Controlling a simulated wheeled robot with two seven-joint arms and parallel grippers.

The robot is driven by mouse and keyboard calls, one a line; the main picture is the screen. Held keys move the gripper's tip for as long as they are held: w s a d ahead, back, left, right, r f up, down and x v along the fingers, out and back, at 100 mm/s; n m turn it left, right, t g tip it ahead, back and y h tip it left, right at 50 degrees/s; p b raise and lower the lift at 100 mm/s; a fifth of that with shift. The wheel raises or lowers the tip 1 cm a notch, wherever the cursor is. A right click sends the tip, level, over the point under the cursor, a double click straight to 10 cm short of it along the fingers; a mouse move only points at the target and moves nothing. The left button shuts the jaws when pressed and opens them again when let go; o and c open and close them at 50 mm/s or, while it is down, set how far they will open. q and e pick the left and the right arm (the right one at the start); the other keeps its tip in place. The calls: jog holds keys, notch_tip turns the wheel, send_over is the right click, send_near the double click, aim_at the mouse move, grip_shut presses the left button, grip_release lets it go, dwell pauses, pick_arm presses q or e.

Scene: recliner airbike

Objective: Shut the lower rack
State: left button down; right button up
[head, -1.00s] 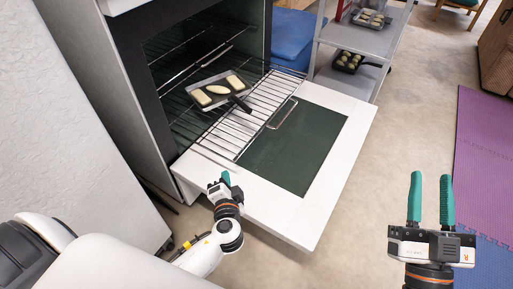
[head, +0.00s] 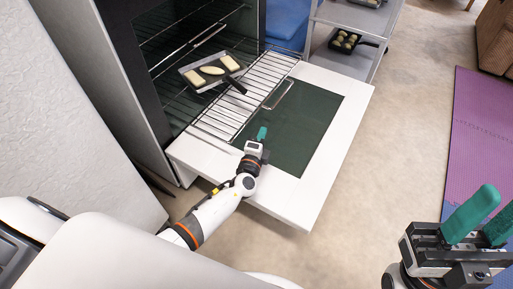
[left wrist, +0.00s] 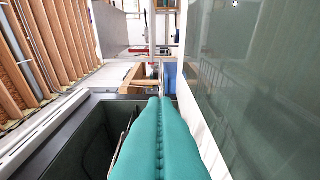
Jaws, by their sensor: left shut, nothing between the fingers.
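The lower rack (head: 228,117) is a wire rack pulled part way out of the oven, over the open white door (head: 318,165) with its dark glass panel. A dark tray (head: 190,70) with several pale dough pieces and a black handle sits on the rack. My left gripper (head: 262,133) is shut and empty, over the door near the rack's front edge; I see no clear contact with the rack. Its green fingers press together in the left wrist view (left wrist: 160,140). My right gripper (head: 485,222) is open and empty at the lower right, away from the oven.
An upper rack (head: 170,45) lies inside the dark oven. A metal shelf (head: 340,62) with a pan of round pieces stands behind, to the right. A purple and blue mat (head: 480,140) lies at the right. The floor (head: 405,130) between is clear.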

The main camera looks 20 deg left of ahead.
pick_arm(q)
jog(key=shift+w+a, duration=0.1)
jog(key=shift+w, duration=0.95)
jog(key=a, duration=0.2)
jog(key=shift+a, duration=1)
jog(key=shift+b, duration=0.3)
